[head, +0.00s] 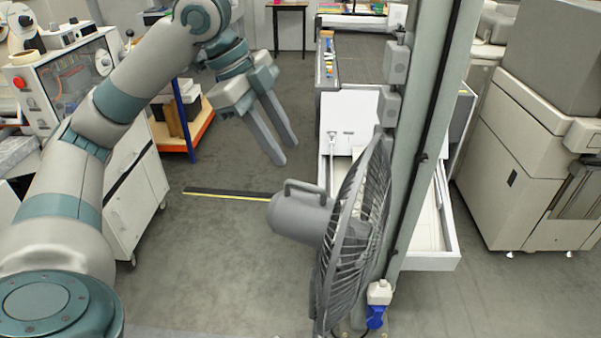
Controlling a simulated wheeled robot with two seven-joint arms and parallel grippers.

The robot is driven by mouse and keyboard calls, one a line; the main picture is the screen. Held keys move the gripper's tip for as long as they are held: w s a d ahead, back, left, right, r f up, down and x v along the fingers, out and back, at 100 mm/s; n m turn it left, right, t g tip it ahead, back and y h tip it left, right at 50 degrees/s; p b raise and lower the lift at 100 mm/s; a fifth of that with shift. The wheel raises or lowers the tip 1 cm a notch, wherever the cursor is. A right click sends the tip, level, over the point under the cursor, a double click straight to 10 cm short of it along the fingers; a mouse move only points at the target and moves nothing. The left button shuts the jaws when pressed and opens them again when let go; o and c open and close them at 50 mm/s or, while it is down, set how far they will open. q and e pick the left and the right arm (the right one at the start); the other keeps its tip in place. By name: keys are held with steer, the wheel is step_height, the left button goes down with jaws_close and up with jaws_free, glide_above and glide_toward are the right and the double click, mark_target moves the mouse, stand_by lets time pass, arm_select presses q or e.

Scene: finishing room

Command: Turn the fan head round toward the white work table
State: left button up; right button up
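The grey fan head stands at the lower middle of the head view. Its round wire cage (352,245) is seen nearly edge-on and faces right. Its motor housing (298,217) sticks out to the left, with a loop handle (305,186) on top. My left gripper (286,152) is in the air above and left of the housing, apart from it. Its two long grey fingers are spread with a gap and hold nothing. A white bench-like unit (432,262) is partly hidden behind the fan and the post; I cannot tell whether it is the work table. My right gripper is out of view.
A grey-green post (425,140) rises just right of the fan. A white cabinet (105,150) and an orange-shelved rack (185,128) stand left. A large beige machine (535,150) stands right. Floor left of the fan is clear, with a black-yellow strip (228,195).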

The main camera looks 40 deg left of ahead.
mark_target(305, 184)
arm_select(q)
steer(key=p+x, duration=0.1)
steer(key=x, duration=0.7)
steer(key=shift+d+f, duration=0.1)
steer(key=shift+f, duration=0.25)
steer(key=shift+w, duration=0.1)
jaws_close()
